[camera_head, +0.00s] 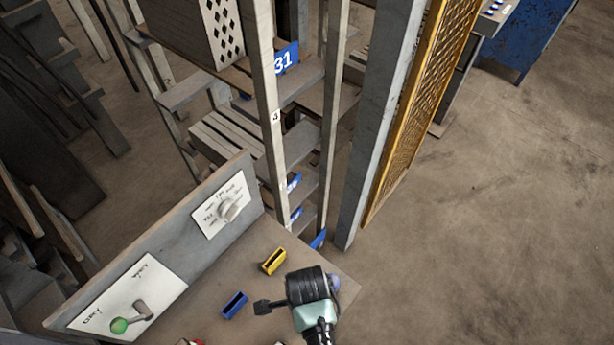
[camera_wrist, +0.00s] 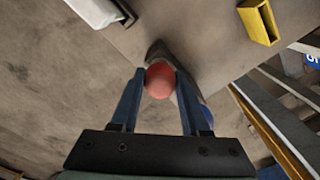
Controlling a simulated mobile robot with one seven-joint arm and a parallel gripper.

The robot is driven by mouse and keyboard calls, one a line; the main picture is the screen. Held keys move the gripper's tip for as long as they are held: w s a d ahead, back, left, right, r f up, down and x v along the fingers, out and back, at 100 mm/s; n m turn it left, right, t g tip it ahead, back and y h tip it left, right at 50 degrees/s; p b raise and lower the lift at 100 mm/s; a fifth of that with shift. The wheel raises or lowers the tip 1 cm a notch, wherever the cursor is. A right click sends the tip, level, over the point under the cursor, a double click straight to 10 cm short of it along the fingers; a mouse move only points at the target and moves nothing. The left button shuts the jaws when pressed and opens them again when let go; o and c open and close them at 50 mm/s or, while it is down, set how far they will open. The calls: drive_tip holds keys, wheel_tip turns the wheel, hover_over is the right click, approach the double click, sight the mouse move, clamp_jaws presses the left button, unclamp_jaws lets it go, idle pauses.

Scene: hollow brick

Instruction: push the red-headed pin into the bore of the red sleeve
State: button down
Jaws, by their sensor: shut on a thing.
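In the wrist view the red head of the pin (camera_wrist: 159,81) sits between the two blue fingertips of my gripper (camera_wrist: 161,77), which is shut on it. The pin's shank is hidden behind its head. In the head view my wrist hides the fingers and the pin. The red sleeve cannot be made out for certain; a small red and white piece (camera_head: 190,342) is cut off at the bottom edge of the head view.
A yellow hollow brick (camera_head: 273,261) and a blue one (camera_head: 234,305) lie on the bench (camera_head: 312,260). The yellow one also shows in the wrist view (camera_wrist: 258,22). A blue-purple ball (camera_head: 335,283) is beside my wrist.

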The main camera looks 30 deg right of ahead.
drive_tip(key=shift+c, duration=1.9)
unclamp_jaws()
drive_tip(key=shift+f, duration=0.1)
drive_tip(key=shift+f+b, duration=0.2)
drive_tip(key=shift+b, duration=0.25)
wheel_tip(320, 180, up, 13)
drive_tip(key=shift+w+r, duration=0.15)
drive_tip(key=shift+r, duration=0.05)
drive_tip(key=shift+d, duration=0.1)
